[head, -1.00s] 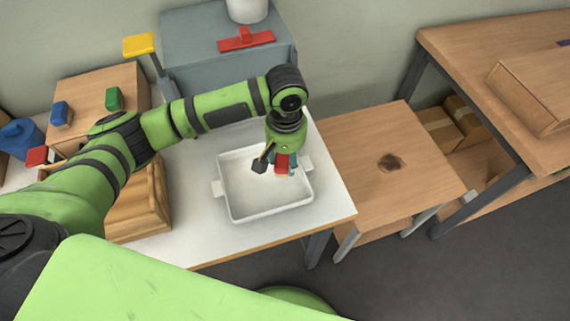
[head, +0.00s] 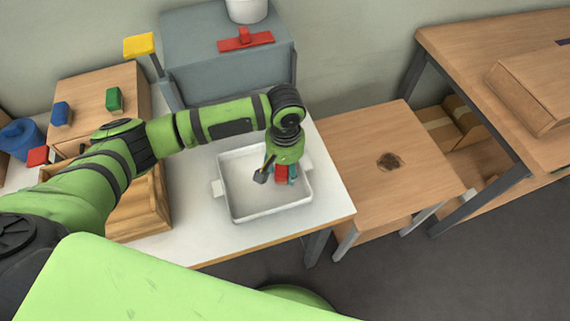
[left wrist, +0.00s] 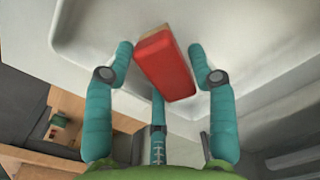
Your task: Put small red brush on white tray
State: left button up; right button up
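The small red brush (head: 281,173) is between the fingers of my left gripper (head: 278,174), above the white tray's right half. In the left wrist view the brush (left wrist: 165,65) shows as a tilted red block with a pale edge. I cannot tell whether the brush touches the tray floor. My right gripper is not in view.
A wooden crate (head: 155,215) stands left of the tray. Behind are a grey cabinet (head: 215,70) with a red brush-like piece (head: 245,40) on top, a yellow-topped piece (head: 139,45), and blue (head: 61,113), green (head: 114,99) and red (head: 37,156) blocks. A lower wooden table (head: 400,150) is at right.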

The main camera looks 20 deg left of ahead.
aim_at(285, 167)
pick_arm(q)
notch_tip(285, 167, up, 12)
jog(key=shift+r+b, duration=0.15)
jog(key=shift+b, duration=0.25)
dwell(0.3)
